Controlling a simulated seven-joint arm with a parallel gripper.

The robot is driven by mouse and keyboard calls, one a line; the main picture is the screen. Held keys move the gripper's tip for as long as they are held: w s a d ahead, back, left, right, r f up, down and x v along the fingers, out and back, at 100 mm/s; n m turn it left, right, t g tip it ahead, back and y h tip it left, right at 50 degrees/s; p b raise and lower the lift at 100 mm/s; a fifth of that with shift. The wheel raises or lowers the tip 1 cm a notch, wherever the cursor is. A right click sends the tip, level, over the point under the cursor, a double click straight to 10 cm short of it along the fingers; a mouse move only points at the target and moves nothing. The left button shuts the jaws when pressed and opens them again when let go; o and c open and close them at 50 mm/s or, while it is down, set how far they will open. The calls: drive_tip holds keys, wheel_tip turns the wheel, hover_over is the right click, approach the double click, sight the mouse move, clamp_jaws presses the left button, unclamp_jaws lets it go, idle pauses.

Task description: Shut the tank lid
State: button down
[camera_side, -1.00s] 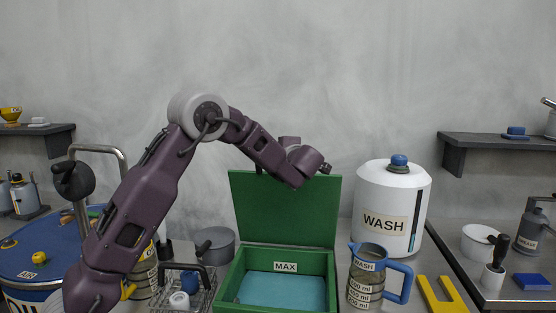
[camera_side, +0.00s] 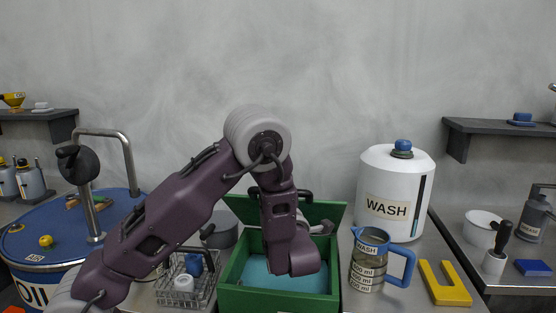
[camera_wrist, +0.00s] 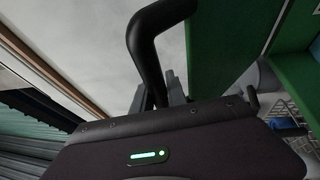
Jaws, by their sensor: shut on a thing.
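The green tank (camera_side: 275,301) stands at front centre, with pale blue liquid (camera_side: 252,273) inside. Its green lid (camera_side: 328,213) is tilted partway forward over the back of the tank, not flat on the rim; the liquid still shows below it. My arm hangs down in front of the lid and hides its middle and my fingertips in the side view. In the wrist view, my gripper (camera_wrist: 168,92) is shut on the black, bent lid handle (camera_wrist: 150,45). The green lid also shows at the right there (camera_wrist: 225,45).
A WASH jug (camera_side: 368,262) and a yellow fork-shaped piece (camera_side: 445,287) sit right of the tank, before a white WASH canister (camera_side: 392,190). A wire basket (camera_side: 188,288) and a grey pot (camera_side: 222,228) stand close on the left, beyond them a blue drum (camera_side: 60,225).

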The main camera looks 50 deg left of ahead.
drive_tip(key=shift+s+d+f+n+g+y, duration=0.6)
drive_tip(key=shift+s+d+f+n+y, duration=0.9)
drive_tip(key=shift+f, duration=2.5)
drive_tip(key=shift+s+d+f+n+g+y, duration=0.6)
drive_tip(key=shift+s+d+f+n+y, duration=0.8)
drive_tip(key=shift+f, duration=2.55)
drive_tip(key=shift+s+d+f+n+g+y, duration=0.6)
drive_tip(key=shift+s+d+f+n+y, duration=0.85)
drive_tip(key=shift+f, duration=2.55)
drive_tip(key=c, duration=1.6)
unclamp_jaws()
drive_tip(key=shift+w+a+m+y, duration=0.15)
drive_tip(key=shift+a+m+y, duration=0.1)
drive_tip(key=shift+m, duration=0.1)
